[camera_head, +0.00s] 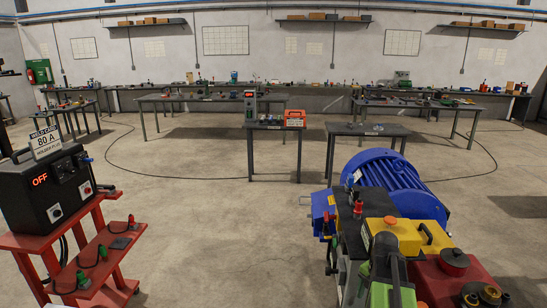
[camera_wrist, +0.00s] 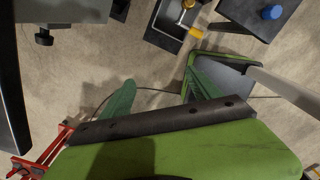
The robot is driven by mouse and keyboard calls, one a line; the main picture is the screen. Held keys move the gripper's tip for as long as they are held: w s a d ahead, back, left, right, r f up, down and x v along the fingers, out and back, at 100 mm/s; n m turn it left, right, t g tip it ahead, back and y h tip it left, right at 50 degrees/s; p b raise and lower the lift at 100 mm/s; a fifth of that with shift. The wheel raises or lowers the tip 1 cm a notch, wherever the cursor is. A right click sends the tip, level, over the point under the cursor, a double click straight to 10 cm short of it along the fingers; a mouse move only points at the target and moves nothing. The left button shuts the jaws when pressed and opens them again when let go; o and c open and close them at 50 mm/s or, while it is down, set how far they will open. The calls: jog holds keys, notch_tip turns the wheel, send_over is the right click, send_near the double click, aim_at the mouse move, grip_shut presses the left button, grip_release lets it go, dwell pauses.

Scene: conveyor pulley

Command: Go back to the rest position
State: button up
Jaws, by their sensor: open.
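Nothing is seen between the fingers except concrete floor and a thin dark cable. In the head view, a green and grey piece that may be part of my arm rises at the bottom right, and I cannot make out the fingertips there. A large blue ribbed drum or motor housing (camera_head: 395,182) lies at the right, beside yellow, red and dark machine parts.
A red cart (camera_head: 125,285) with a black welder box (camera_head: 40,195) reading OFF stands at the left. A small table (camera_head: 370,130) and a bench with an orange sign (camera_head: 295,118) stand ahead. Benches line the back wall. The floor (camera_head: 215,220) between is clear, with cables lying across it.

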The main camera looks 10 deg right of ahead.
jog(key=w+a+m, duration=0.3)
jog(key=a+m, duration=1.8)
jog(key=a, duration=1)
jog(key=shift+m, duration=0.4)
jog(key=shift+w+a, duration=0.1)
jog(key=shift+c, duration=0.4)
